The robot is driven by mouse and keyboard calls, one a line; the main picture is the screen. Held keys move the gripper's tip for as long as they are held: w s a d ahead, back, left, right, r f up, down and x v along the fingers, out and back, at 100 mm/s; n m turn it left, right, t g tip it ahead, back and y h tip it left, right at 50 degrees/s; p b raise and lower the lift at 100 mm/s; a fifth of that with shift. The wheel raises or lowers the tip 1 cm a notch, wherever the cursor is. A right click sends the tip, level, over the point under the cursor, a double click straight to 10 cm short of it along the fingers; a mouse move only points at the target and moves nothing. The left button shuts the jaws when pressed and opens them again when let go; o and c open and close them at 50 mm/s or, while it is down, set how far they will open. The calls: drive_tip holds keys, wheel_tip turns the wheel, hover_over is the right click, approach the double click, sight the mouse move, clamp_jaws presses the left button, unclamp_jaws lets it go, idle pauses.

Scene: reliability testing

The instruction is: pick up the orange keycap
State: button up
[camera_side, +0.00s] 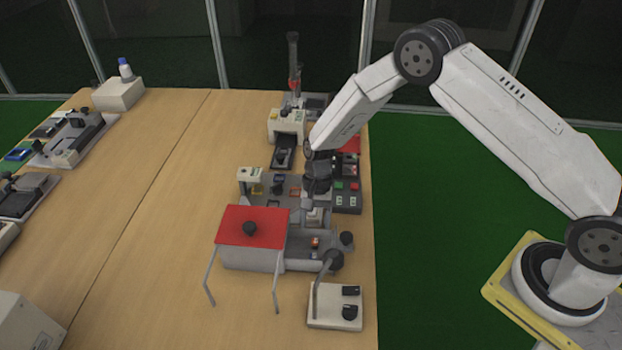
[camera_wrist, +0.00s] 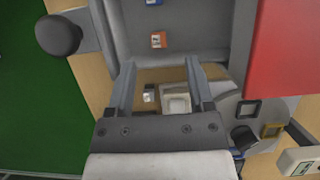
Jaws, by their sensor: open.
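The orange keycap (camera_wrist: 158,40) is a small block with a pale marked face, on a grey surface just beyond my fingertips in the wrist view. In the side view a small orange spot (camera_side: 315,243), which looks like the same keycap, shows in the grey tray below my gripper. My gripper (camera_wrist: 159,63) is open, its two fingers apart with nothing held between them. In the side view my gripper (camera_side: 309,205) points down over the grey fixture, and its fingertips are hard to make out. The keycap appears apart from both fingers.
A blue keycap (camera_wrist: 153,3) lies farther along the same surface. A pale square piece (camera_wrist: 176,100) shows below, between the fingers. A red-topped cover (camera_side: 252,226) stands close on the left. A round black knob (camera_wrist: 59,35) is beside the tray. The table's left middle is clear.

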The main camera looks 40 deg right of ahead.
sight(315, 239)
drive_tip(key=shift+x, duration=2.6)
clamp_jaws()
